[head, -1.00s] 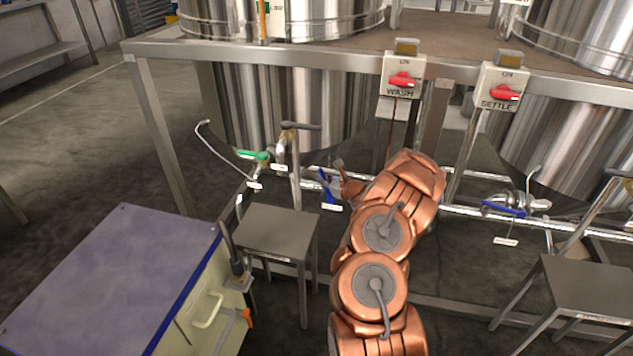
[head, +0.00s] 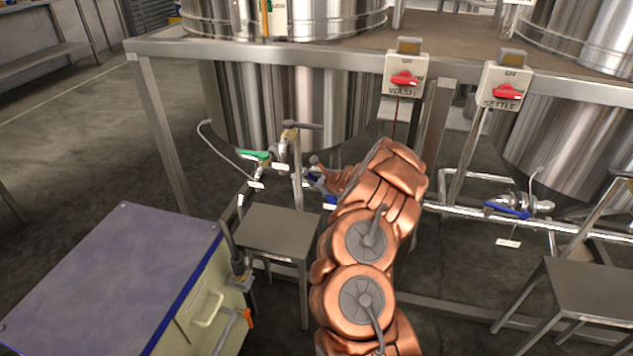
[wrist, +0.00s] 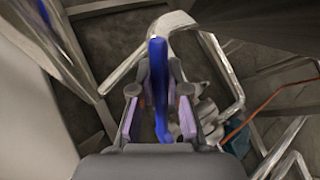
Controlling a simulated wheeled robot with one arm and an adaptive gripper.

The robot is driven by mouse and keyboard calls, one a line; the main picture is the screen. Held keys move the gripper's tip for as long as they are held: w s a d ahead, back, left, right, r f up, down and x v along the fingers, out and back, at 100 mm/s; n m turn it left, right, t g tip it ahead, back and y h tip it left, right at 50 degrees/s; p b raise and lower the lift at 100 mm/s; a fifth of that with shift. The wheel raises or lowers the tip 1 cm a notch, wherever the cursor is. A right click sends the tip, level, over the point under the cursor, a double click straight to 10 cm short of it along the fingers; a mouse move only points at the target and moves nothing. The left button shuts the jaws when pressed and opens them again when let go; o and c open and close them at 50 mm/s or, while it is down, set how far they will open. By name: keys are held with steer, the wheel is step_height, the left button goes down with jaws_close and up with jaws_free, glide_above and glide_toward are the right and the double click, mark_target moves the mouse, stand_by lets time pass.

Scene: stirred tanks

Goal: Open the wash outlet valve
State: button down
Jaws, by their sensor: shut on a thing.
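The wash outlet valve has a blue lever handle (head: 319,184), low on the pipework under the left steel tank (head: 290,100). In the head view my arm partly hides the valve and its pipe. In the wrist view the blue handle (wrist: 158,85) runs lengthwise between the two fingers of my gripper (wrist: 160,95). My gripper is shut on this handle, and part of the handle sticks out beyond the fingertips. The fingers themselves are mostly hidden in the head view.
A green-handled valve (head: 254,155) is left of the blue one. A steel stool (head: 276,231) and a blue-topped cabinet (head: 115,275) stand in front. The WASH switch (head: 404,77) and SETTLE switch (head: 507,90) are above. Another blue-handled valve (head: 507,210) is at right.

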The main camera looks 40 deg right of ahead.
steer(key=c, duration=1.1)
jaws_free()
steer(key=shift+c, duration=0.2)
steer(key=v, duration=1.2)
